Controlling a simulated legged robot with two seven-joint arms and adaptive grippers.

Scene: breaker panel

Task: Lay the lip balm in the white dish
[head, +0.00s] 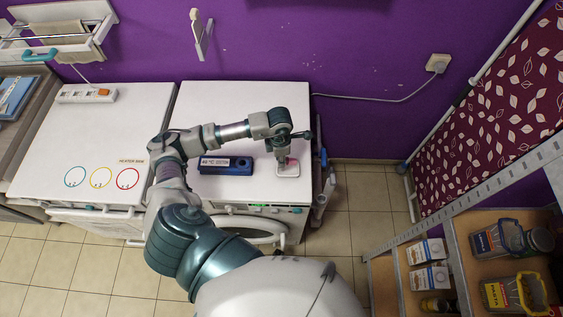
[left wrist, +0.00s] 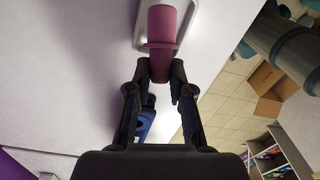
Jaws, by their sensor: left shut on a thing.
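The lip balm is a pink-purple tube (left wrist: 164,30) held lengthwise, with its far end pointing away from my left gripper (left wrist: 160,78) in the left wrist view. The fingertips close on its near end. In the head view my left gripper (head: 281,154) is over the right part of the white machine top, above the small white dish (head: 289,174). The dish's rim (left wrist: 141,32) shows behind the tube in the left wrist view. Whether the tube touches the dish I cannot tell. My right gripper is not in view.
A dark blue box (head: 226,166) with a white label lies left of the dish on the machine top (head: 240,100). Three coloured rings mark the left top, with a power strip (head: 86,94) at its back. Shelves (head: 480,260) with containers stand at right.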

